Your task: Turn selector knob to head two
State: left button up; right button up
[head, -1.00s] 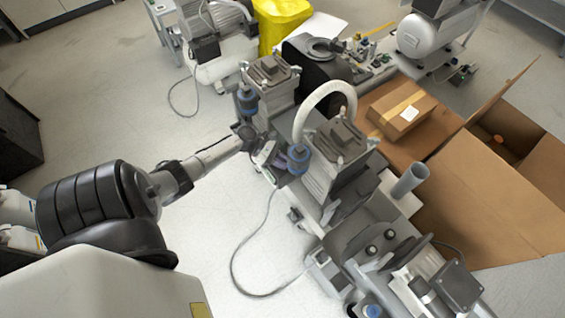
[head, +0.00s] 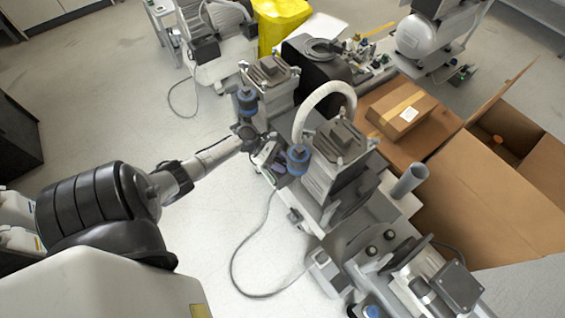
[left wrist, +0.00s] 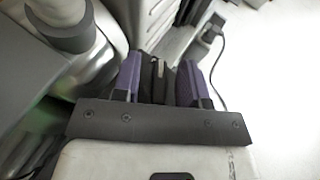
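The selector knob (left wrist: 158,78) is a small dark piece with a light pointer mark, seen between the two purple fingers in the left wrist view. My left gripper (left wrist: 160,82) has a finger on each side of it, and the knob fills the gap. In the head view my left gripper (head: 267,153) is at the near side of the compressor unit (head: 335,165), beside a blue-banded filter (head: 298,158). The knob is hidden there, and its setting and any labels are too small to read. My right gripper is not in view.
A white curved hose (head: 322,97) arches over the compressor heads. A grey cable (head: 240,270) loops on the clear floor at the near side. A closed carton (head: 402,110) and a large open carton (head: 485,195) stand behind the unit.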

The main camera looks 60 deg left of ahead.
pick_arm(q)
jog(key=shift+s+a, duration=0.1)
jog(key=p+v, duration=0.3)
jog(key=v, duration=1)
jog(key=shift+s+a+r, duration=0.15)
jog(key=shift+a+r, duration=0.05)
jog(key=shift+d, duration=0.1)
